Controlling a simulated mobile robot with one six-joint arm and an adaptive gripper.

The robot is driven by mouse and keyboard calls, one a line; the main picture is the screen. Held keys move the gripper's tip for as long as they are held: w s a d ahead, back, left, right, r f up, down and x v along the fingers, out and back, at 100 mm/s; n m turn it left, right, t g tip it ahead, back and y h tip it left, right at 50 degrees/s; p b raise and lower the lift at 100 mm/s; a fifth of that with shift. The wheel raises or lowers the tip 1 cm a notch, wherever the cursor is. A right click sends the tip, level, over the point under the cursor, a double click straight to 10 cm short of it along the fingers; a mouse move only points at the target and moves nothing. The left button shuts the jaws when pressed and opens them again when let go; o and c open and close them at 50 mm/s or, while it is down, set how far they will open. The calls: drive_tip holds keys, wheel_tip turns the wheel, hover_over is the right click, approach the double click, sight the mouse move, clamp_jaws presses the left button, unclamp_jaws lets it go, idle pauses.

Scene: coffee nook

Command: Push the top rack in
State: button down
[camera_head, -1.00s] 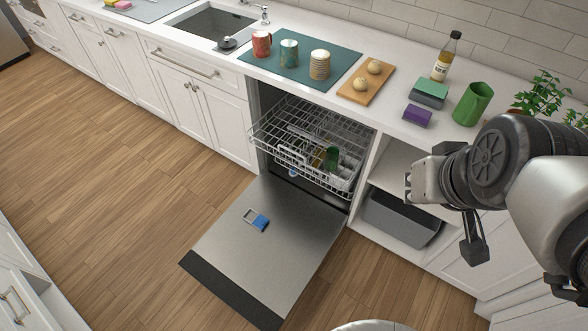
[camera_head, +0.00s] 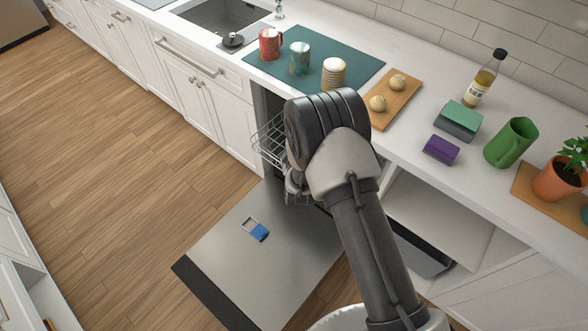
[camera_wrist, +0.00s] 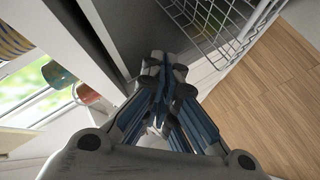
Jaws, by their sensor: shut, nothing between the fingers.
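The top rack (camera_head: 270,142) is a silver wire basket of the dishwasher, pulled out above the open door. In the head view my arm hides most of it; its left side shows. In the wrist view the rack (camera_wrist: 213,25) runs along the top, right of my fingers. My gripper (camera_wrist: 168,65) is shut and empty. Its fingertips appear close to the rack's lower left edge in that view; I cannot tell whether they touch it. In the head view the fingertips are hidden behind my arm.
Above is the counter (camera_head: 415,110) with a red mug (camera_head: 270,44), a teal patterned mug (camera_head: 299,58), stacked cups (camera_head: 334,73) and a wooden board (camera_head: 391,108). Wood floor is clear at left.

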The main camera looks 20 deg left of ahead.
drive_tip(key=s+f+n+t+y, duration=0.25)
drive_tip(key=s+f+n, duration=0.35)
drive_tip(key=s+f, duration=0.9)
drive_tip(key=w+f+b, duration=0.2)
drive_tip(key=w, duration=0.5)
drive_tip(key=w+a+f+b, duration=0.1)
drive_tip(key=w+f+b, duration=0.1)
drive_tip(key=w, duration=0.5)
drive_tip(key=shift+w+a+b, duration=0.2)
drive_tip(key=shift+b, duration=0.55)
drive_tip(key=shift+r, duration=0.1)
